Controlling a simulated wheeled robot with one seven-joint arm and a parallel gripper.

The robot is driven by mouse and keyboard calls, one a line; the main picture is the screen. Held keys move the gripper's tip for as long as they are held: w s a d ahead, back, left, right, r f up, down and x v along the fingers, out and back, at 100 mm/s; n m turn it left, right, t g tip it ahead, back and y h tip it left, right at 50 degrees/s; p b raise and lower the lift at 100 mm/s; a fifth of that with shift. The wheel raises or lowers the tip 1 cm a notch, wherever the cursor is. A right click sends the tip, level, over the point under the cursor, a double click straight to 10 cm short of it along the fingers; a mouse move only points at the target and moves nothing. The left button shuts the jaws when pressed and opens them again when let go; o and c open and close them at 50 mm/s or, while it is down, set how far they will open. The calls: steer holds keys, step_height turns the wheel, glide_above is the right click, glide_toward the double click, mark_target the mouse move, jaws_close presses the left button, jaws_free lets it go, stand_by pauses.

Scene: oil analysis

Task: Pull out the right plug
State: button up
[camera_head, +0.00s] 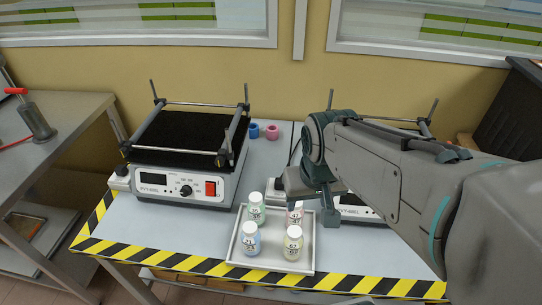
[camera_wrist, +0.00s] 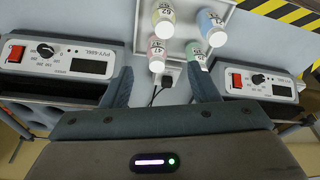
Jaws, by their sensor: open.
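A pale plug (camera_wrist: 170,76) with a dark cord shows in the wrist view between my fingers, close to the bottles. A second plug cannot be told apart there. In the head view a small grey-white block (camera_head: 276,188), perhaps the socket, shows left of my gripper; the plugs cannot be made out there. My gripper (camera_wrist: 162,80) is open, its two fingers spread to either side of the plug with nothing held. In the head view my gripper (camera_head: 326,200) hangs over the table, right of the tray, in front of the right shaker.
A tray (camera_head: 237,255) with several capped bottles stands at the table's front. The left shaker (camera_head: 183,188) stands left of it; the right shaker (camera_head: 357,205) is mostly behind my arm. Blue (camera_head: 254,131) and pink (camera_head: 271,132) rings lie at the back.

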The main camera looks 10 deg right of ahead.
steer(key=w+f+m+g+p, duration=0.1)
steer(key=w+f+p, duration=0.15)
steer(key=w, duration=1.05)
steer(key=m+g+p, duration=0.2)
steer(key=p, duration=0.1)
glide_toward(280, 180)
steer(key=shift+s+f, duration=0.1)
steer(key=shift+s, duration=0.3)
steer(key=shift+w+f, duration=0.2)
steer(key=shift+f, duration=0.2)
steer(key=shift+f, duration=0.15)
step_height(280, 180, down, 9)
steer(key=b, duration=0.6)
steer(key=shift+b, duration=0.3)
